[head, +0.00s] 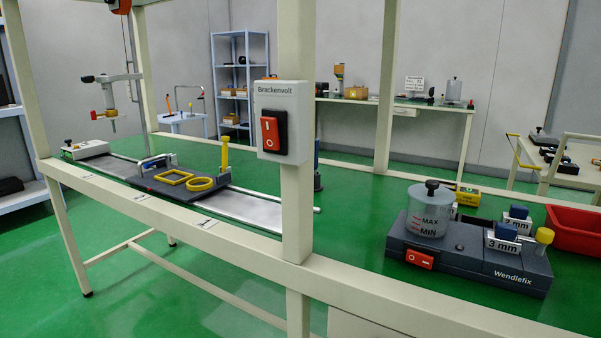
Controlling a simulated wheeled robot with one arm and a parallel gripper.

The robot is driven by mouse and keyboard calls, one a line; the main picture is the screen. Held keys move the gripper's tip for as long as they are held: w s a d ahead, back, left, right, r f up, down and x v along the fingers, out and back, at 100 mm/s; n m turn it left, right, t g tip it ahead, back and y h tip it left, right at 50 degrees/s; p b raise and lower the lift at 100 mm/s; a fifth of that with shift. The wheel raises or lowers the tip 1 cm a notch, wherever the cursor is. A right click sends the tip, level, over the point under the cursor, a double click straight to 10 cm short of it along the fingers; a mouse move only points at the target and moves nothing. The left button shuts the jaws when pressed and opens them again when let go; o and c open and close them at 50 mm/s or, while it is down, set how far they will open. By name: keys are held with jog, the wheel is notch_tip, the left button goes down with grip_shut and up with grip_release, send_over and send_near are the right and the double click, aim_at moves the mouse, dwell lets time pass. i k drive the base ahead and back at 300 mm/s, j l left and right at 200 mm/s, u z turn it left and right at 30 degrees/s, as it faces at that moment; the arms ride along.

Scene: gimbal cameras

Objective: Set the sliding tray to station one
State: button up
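The sliding tray (162,187) is a dark plate on a pale track (250,209) along the left part of the green bench. A yellow square frame (175,177) and a yellow ring (201,184) lie on it. A yellow upright handle (225,154) stands at its right end, and a blue clamp-like part (153,162) is at its back left. Small white labels mark the bench's front beam; one (205,224) is near the tray's right end, another (142,198) near its left part. Their markings are too small to read surely. My gripper is not in view.
A bench post carries the Brackenvolt switch box (282,120). The Wendlefix unit (465,250) with a clear cup and a red bin (574,230) stand to the right. A stand with a red part (112,95) rises at the track's left. Green floor lies open in front.

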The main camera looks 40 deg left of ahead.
aim_at(184, 185)
jog(key=u, duration=2.35)
jog(key=i+j+u, duration=0.1)
jog(key=i+j, duration=0.25)
jog(key=i, duration=0.2)
